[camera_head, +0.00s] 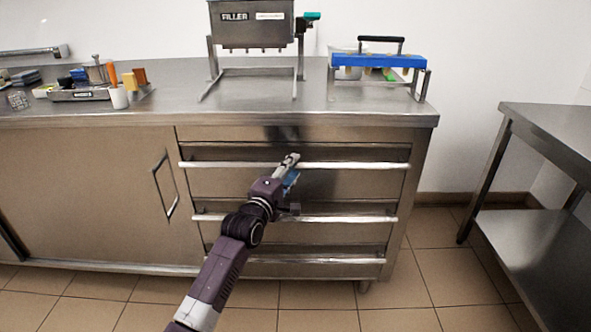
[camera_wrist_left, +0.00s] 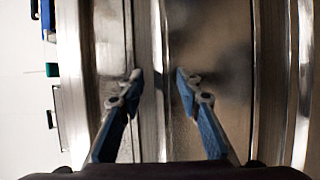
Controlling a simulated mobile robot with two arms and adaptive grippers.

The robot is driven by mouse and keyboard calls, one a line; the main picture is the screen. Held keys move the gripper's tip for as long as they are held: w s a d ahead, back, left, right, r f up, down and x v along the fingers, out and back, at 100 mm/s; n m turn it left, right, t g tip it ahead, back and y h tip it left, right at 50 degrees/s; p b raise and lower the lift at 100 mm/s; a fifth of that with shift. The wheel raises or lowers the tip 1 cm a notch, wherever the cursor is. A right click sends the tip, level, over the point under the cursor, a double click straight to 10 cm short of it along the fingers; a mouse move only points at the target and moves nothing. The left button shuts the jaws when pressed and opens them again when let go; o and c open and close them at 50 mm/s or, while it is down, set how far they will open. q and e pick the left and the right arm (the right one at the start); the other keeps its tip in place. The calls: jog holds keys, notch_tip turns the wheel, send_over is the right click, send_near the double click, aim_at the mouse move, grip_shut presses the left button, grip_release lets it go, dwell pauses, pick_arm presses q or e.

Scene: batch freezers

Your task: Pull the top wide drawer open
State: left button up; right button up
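The top wide drawer (camera_head: 350,183) is the uppermost of three stacked drawers in the steel counter and looks closed. Its long horizontal bar handle (camera_head: 350,166) runs along its upper part. My left gripper (camera_head: 291,163) is at the middle of this handle. In the left wrist view, the fingers of my left gripper (camera_wrist_left: 158,76) are spread, one on each side of the handle (camera_wrist_left: 158,30), which runs vertically there. A gap shows beside the right finger, and contact is hard to judge. My right gripper is not in view.
Two lower drawers with bar handles (camera_head: 350,218) sit below. A sliding door (camera_head: 90,190) is to the left. A filler machine (camera_head: 252,25) and a blue-topped rack (camera_head: 378,61) stand on the counter. Another steel table (camera_head: 550,130) is at right, with open floor between.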

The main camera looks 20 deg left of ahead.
pick_arm(q)
jog(key=shift+w+d, duration=0.1)
jog(key=shift+w, duration=0.85)
grip_shut()
